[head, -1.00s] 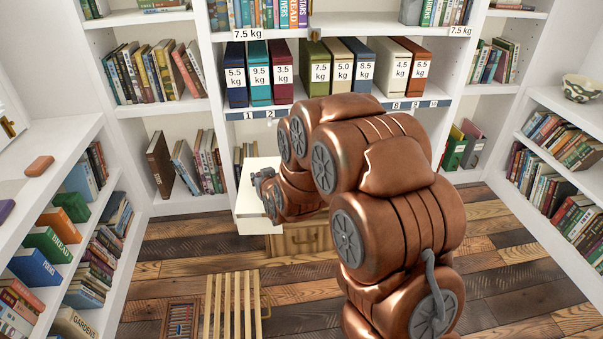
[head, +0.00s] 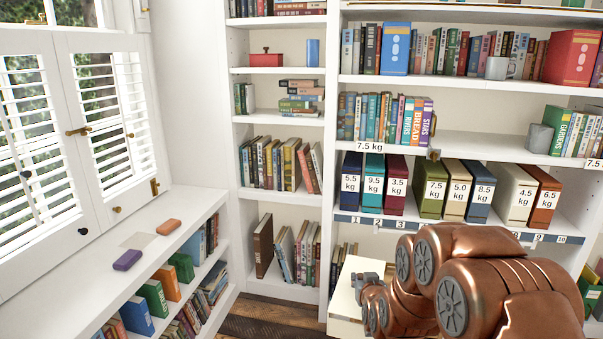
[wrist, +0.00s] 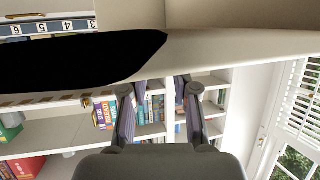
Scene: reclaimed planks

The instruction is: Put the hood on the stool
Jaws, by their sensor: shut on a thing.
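The hood (head: 345,298) is a cream, box-like piece low in the middle of the head view, partly behind my copper arm. My gripper (head: 367,284) is at its right side, small and partly hidden by the arm. In the wrist view the hood (wrist: 225,48) spans the top as a pale band with a black, dark-looking area at left. The two fingers of my gripper (wrist: 158,98) reach up to its edge and are shut on it. The exact contact is hard to see. I cannot make out a stool in the current views.
Tall white bookshelves (head: 330,130) stand behind, with labelled weight binders (head: 430,190) on one shelf. A low shelf (head: 100,285) runs along the left under shuttered windows (head: 75,130), bearing an orange block (head: 168,227) and a purple block (head: 127,260). Little plank floor (head: 265,325) shows.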

